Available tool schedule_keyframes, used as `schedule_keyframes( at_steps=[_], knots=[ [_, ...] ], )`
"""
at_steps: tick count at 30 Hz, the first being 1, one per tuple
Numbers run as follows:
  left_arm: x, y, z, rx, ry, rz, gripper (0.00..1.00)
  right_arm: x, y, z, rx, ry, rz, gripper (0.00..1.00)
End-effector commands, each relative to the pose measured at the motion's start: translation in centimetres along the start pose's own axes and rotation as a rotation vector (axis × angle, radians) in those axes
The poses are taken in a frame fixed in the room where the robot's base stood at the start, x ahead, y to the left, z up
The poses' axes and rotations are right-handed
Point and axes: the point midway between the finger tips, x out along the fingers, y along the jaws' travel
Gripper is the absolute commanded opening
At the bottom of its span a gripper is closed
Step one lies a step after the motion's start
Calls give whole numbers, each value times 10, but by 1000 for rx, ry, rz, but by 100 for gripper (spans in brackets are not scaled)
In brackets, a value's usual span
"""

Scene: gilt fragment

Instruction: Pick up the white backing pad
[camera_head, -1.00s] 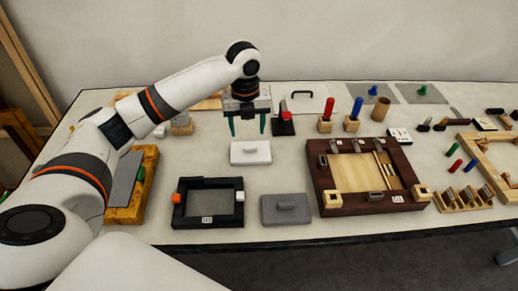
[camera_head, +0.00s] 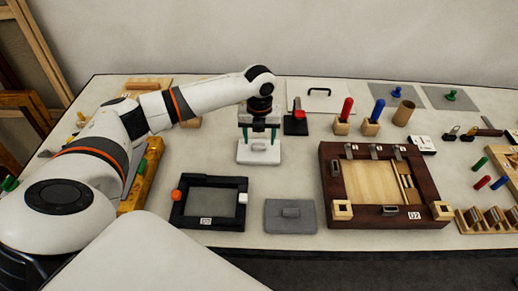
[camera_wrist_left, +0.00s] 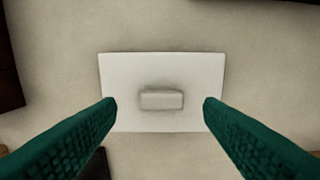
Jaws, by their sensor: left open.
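The white backing pad (camera_head: 258,157) is a flat white block with a small raised grip bar on top. It lies on the table behind the black frame. In the left wrist view the pad (camera_wrist_left: 130,72) is centred, with its grip bar (camera_wrist_left: 161,99) between the fingers. My left gripper (camera_head: 259,138) points down just above the pad with its green fingers apart, one on each side of the bar. In the left wrist view the left gripper (camera_wrist_left: 160,108) is open and holds nothing. My right gripper is not in view.
A black frame (camera_head: 210,223) and a grey pad (camera_head: 291,224) lie in front of the white pad. A dark wooden frame (camera_head: 333,190) is to the right. A black stand with a red top (camera_head: 296,124) stands behind and to the right.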

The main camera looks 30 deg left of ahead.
Motion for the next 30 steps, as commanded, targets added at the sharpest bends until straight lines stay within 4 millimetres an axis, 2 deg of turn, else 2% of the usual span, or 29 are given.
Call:
schedule_keyframes(
  at_steps=[1, 6, 14, 22, 30],
  knots=[
    [6, -3, 1, -2, -2, -4, 62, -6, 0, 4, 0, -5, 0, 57],
    [25, -2, 1, 0, 0, -2, 62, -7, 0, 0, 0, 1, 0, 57],
    [27, -2, 1, 1, 1, 0, 60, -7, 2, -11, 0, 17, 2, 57],
    [27, -2, 0, 0, 1, 0, 16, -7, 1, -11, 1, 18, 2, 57],
    [25, -2, 0, 0, 2, 0, 14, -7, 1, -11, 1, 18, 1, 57]
  ],
)
